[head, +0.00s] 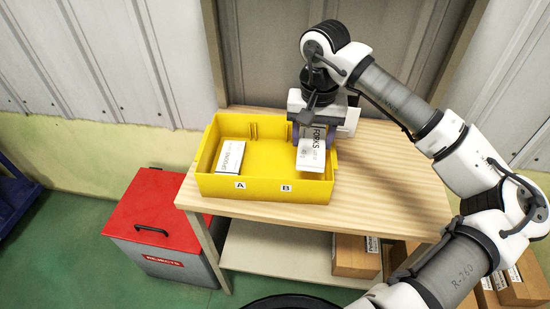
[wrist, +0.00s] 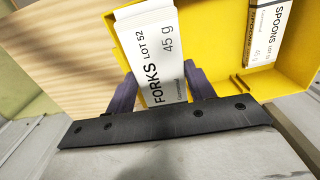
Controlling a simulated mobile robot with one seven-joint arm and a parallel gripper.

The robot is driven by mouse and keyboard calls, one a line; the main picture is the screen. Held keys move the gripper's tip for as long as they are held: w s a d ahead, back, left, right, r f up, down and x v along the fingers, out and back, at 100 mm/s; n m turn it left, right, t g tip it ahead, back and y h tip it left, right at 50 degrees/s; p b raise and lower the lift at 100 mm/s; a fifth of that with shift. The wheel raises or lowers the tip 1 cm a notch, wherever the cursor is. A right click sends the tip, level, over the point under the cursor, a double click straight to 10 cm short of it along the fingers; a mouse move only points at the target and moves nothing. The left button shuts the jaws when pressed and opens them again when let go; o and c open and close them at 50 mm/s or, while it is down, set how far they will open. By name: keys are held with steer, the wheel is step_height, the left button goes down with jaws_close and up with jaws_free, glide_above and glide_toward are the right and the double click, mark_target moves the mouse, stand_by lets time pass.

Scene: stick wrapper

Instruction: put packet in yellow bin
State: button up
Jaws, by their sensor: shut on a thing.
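The yellow bin (head: 262,190) sits on the wooden table, with labels A on its left and B on its right front. My gripper (head: 315,133) is shut on a white packet marked FORKS (head: 311,158) and holds it over the right, B side of the bin. In the wrist view the forks packet (wrist: 152,58) stands between the two purple fingers (wrist: 155,88). A white spoons packet (head: 230,157) lies in the left, A side of the bin. It also shows in the wrist view (wrist: 267,30). How far the forks packet is above the bin floor is unclear.
The wooden table (head: 385,180) is clear to the right of the bin. A red-lidded box (head: 155,212) stands on the floor at left. Cardboard boxes (head: 356,256) sit on the lower shelf and at right. A wall is close behind the table.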

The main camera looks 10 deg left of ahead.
mark_target(307, 177)
step_height(307, 177, down, 5)
steer(key=shift+s+f+p, duration=0.1)
steer(key=shift+s+p, duration=0.05)
steer(key=shift+p, duration=0.65)
steer(key=shift+c, duration=1.2)
steer(key=shift+f, duration=0.35)
steer(key=shift+c, duration=1.1)
steer(key=shift+f+p, duration=0.5)
steer(key=shift+f, duration=1.5)
steer(key=o, duration=1.2)
steer(key=shift+f, duration=0.1)
steer(key=shift+c, duration=0.2)
step_height(307, 177, up, 12)
steer(key=b, duration=0.3)
steer(key=shift+r, duration=0.25)
